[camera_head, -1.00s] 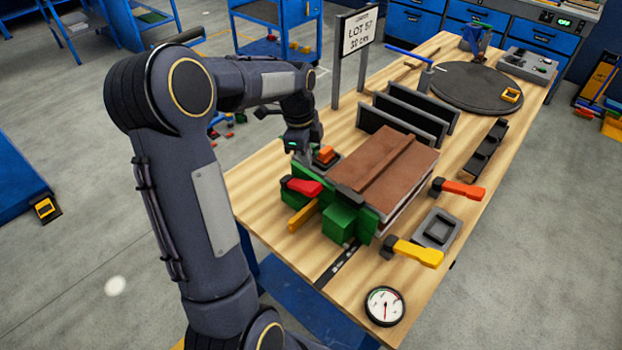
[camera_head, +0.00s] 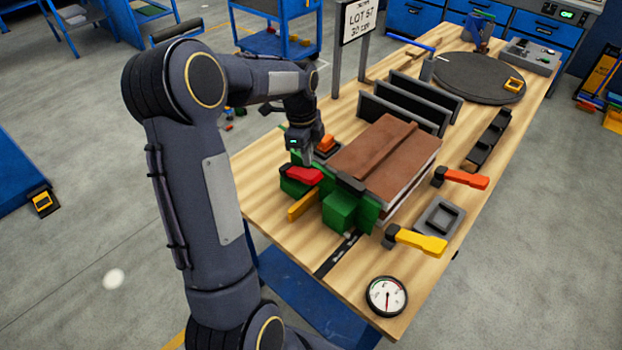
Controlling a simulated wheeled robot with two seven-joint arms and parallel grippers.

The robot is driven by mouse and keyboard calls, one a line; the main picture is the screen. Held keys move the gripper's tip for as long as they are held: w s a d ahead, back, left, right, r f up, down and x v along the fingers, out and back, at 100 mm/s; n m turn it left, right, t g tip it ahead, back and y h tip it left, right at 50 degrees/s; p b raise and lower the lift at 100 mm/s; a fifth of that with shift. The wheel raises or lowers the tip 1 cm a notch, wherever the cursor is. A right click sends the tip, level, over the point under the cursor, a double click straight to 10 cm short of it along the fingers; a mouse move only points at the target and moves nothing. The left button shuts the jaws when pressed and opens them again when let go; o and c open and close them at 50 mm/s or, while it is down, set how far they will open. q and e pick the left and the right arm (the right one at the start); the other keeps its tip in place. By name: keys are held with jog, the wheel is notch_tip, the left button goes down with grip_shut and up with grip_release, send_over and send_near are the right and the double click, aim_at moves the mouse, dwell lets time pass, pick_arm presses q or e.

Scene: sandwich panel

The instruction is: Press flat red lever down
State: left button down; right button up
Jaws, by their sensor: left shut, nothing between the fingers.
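The red lever (camera_head: 304,174) lies nearly flat on the green clamp block (camera_head: 341,208) at the near left corner of the sandwich panel. My left gripper (camera_head: 304,160) points down just above and behind the lever's handle. Its fingers are shut and empty. I cannot tell whether the fingertips touch the lever. The brown-topped sandwich panel (camera_head: 406,146) lies on the wooden table beside the green block. My right gripper is out of view.
A yellow bar (camera_head: 302,207) sticks out below the red lever. An orange block (camera_head: 326,143) sits just behind my gripper. A dial gauge (camera_head: 387,296) lies at the near edge.

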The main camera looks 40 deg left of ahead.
aim_at(307, 174)
pick_arm(q)
jog(key=shift+d+f+b, duration=0.15)
jog(key=shift+f+b, duration=0.6)
jog(key=shift+f, duration=0.75)
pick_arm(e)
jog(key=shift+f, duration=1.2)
pick_arm(q)
notch_tip(307, 174, down, 4)
jog(key=b, duration=0.3)
jog(key=shift+f, duration=0.2)
jog(key=shift+r, duration=0.25)
jog(key=shift+a+r, duration=0.15)
jog(key=shift+a, duration=0.05)
jog(key=a, duration=0.1)
jog(key=p, duration=0.1)
jog(key=a+r, duration=0.1)
jog(key=shift+s+a+p, duration=0.3)
jog(key=shift+s, duration=0.05)
jog(key=shift+f, duration=0.1)
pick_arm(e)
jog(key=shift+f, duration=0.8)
pick_arm(q)
notch_tip(307, 174, up, 8)
jog(key=shift+a+b, duration=0.35)
jog(key=shift+b, duration=0.1)
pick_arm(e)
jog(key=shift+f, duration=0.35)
